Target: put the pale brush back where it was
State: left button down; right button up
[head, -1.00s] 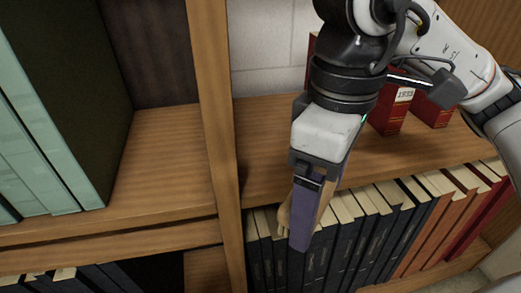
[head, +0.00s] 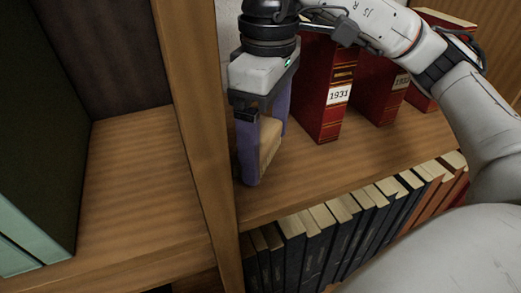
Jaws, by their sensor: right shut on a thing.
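My right gripper (head: 264,152) points down over the middle shelf (head: 365,157), just right of the upright divider. Its purple fingers are shut on the pale brush (head: 269,143), a tan piece that shows between them. The fingers hide part of the brush. Its lower end is close to the shelf board; I cannot tell whether it touches. My left gripper is out of view.
A red book labelled 1931 (head: 327,92) stands right of my gripper, with more red books beyond it. The wooden divider (head: 196,120) is close on the left. Dark books (head: 312,240) fill the shelf below. The shelf front is clear.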

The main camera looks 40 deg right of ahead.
notch_tip(320, 180, down, 3)
jog(key=shift+s+r+b, duration=0.1)
jog(key=shift+r+b, duration=0.1)
jog(key=shift+b, duration=0.25)
jog(key=shift+s, duration=0.2)
jog(key=shift+f, duration=0.1)
jog(key=o, duration=0.9)
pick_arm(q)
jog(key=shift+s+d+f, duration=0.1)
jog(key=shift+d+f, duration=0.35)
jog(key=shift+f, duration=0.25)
pick_arm(e)
jog(key=shift+o, duration=0.2)
